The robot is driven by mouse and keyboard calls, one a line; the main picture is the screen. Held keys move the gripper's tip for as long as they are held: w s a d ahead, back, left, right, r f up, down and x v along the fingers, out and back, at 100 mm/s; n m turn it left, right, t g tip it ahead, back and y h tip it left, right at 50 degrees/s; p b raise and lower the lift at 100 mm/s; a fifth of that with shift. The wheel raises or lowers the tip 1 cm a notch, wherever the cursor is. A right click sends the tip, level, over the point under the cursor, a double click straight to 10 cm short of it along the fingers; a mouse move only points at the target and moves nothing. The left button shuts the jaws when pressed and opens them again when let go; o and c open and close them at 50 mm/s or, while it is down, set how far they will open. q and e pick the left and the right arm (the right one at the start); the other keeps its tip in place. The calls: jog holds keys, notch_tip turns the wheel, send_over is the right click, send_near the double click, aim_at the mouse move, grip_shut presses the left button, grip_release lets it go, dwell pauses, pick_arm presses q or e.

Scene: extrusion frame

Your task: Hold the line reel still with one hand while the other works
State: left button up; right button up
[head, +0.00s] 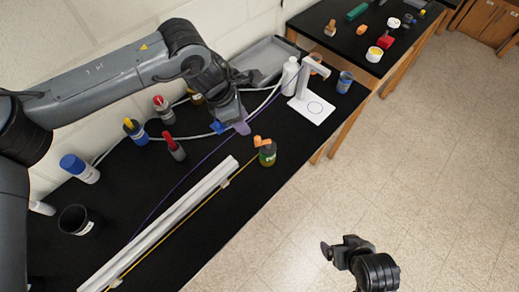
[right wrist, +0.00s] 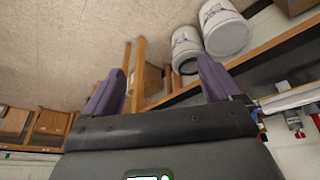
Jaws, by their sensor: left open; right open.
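What looks like the line reel, a small green-bodied piece with an orange crank-like top (head: 266,153), stands on the black bench near its front edge. A yellow line runs along the white rail (head: 160,222) towards it. My left gripper (head: 231,128) points down over the bench, behind and left of the reel and apart from it. Its purple fingertips are spread with nothing seen between them. My right gripper (head: 336,250) is over the floor in front of the bench, well away from the reel. In the right wrist view its purple fingers (right wrist: 160,86) are apart and empty.
Several bottles stand along the wall side, including a blue-capped one (head: 80,168) and a red-topped one (head: 164,110). A black cup (head: 76,220) stands at the near left. A white stand (head: 312,95) and a grey tray (head: 264,60) are at the far end.

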jog(key=w+f+t, duration=0.1)
jog(key=w, duration=0.2)
jog(key=m+t, duration=0.2)
jog(key=t, duration=0.5)
send_near(268, 159)
jog(key=f, duration=0.2)
jog(key=s+d+f, duration=0.1)
jog(key=f, duration=0.1)
jog(key=s+d+f, duration=0.1)
jog(key=f, duration=0.1)
jog(key=shift+d, duration=0.25)
jog(key=shift+n+t+y, duration=0.5)
jog(key=shift+t, duration=0.1)
jog(key=w+a+r, duration=0.2)
jog(key=r, duration=0.1)
jog(key=shift+w+r, duration=0.25)
jog(key=shift+w, duration=0.15)
jog(key=shift+w+r, duration=0.1)
jog(key=shift+w, duration=0.25)
jog(key=shift+x, duration=5.2)
jog(key=shift+r, duration=0.1)
jog(key=shift+c, duration=0.3)
jog(key=c, duration=1.1)
